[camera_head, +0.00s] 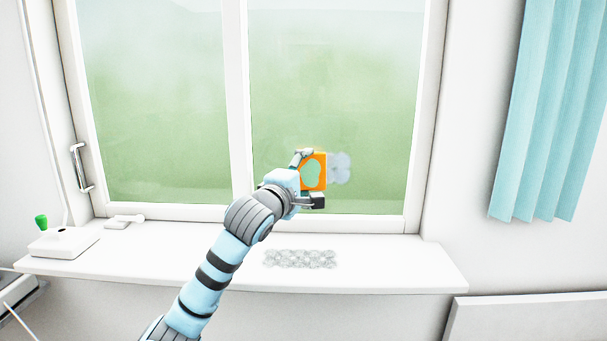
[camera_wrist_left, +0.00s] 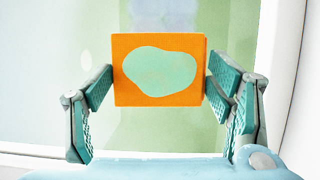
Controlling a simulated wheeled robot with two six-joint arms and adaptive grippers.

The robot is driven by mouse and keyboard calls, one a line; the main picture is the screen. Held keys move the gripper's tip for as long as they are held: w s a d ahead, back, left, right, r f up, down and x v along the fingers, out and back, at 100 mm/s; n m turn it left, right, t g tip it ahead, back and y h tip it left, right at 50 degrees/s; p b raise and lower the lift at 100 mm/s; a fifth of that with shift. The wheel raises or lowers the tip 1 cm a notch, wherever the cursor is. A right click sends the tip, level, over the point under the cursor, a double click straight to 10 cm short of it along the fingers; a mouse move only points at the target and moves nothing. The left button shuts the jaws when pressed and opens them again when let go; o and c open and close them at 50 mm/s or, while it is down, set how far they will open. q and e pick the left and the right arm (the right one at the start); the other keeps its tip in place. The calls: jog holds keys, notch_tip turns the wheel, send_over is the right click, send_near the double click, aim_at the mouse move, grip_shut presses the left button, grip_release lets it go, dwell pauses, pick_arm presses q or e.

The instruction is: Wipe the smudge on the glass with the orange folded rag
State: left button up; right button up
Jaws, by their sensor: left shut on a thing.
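The orange folded rag (camera_head: 318,184) has a pale teal patch on its face and is held up in front of the right window pane. It fills the middle of the left wrist view (camera_wrist_left: 120,91). My left gripper (camera_head: 305,178) is shut on it, with a finger on each side edge in the wrist view (camera_wrist_left: 160,88). The smudge (camera_head: 341,168) is a pale bluish-grey cloud on the glass (camera_head: 350,80), just right of the rag. The rag may hide part of it. I cannot tell whether the rag touches the glass. My right gripper is out of view.
The white sill (camera_head: 370,268) carries a clear bumpy patch (camera_head: 300,259), a white box with a green knob (camera_head: 62,240) and a small white piece (camera_head: 124,221). A metal handle (camera_head: 80,168) is on the left frame. A blue curtain (camera_head: 550,110) hangs at right. The sill's right end is clear.

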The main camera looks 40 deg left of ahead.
pick_arm(q)
jog(key=shift+c, duration=0.7)
jog(key=shift+w+a+p, duration=0.35)
jog(key=shift+w+a, duration=0.3)
jog(key=shift+w, duration=0.2)
jog(key=s+a+b, duration=0.5)
jog(key=a+b, duration=0.1)
jog(key=shift+a, duration=0.15)
